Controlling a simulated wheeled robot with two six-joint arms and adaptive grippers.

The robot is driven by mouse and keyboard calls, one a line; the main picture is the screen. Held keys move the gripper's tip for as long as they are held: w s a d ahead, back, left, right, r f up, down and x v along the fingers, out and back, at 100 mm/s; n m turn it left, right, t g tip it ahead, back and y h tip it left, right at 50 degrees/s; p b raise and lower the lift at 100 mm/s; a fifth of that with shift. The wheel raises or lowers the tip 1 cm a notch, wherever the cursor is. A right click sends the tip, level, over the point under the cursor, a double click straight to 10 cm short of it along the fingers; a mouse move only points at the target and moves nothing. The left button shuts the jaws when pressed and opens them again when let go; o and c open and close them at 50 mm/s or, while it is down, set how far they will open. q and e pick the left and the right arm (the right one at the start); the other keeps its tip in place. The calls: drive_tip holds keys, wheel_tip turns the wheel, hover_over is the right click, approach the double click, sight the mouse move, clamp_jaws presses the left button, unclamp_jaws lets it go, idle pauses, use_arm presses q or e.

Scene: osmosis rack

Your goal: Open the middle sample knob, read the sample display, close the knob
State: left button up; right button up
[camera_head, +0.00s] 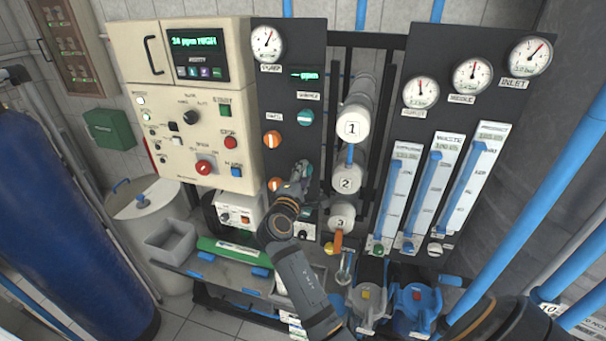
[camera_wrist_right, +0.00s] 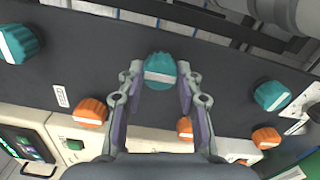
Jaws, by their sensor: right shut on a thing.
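The middle teal sample knob (camera_wrist_right: 160,68) sits between the fingertips of my right gripper (camera_wrist_right: 158,80) in the right wrist view, and the gripper is shut on it. In the head view my right gripper (camera_head: 302,171) is at the dark panel and mostly hides that knob. The upper teal knob (camera_head: 305,117) is above it, and another teal knob (camera_wrist_right: 270,95) shows at the right of the wrist view. The small sample display (camera_head: 304,76) shows green text with "ppm"; its reading is too small to make out. My left gripper is not in view.
Orange knobs (camera_head: 272,139) run beside the teal ones. A beige control box (camera_head: 190,120) with a screen (camera_head: 195,53) reading "24 ppm HIGH" stands left. White numbered cylinders (camera_head: 352,122) and flow meters (camera_head: 437,190) stand right. A low shelf (camera_head: 235,268) lies below.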

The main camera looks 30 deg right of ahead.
drive_tip(key=o, duration=1.2)
drive_tip(key=shift+d, duration=0.1)
drive_tip(key=shift+c, duration=0.2)
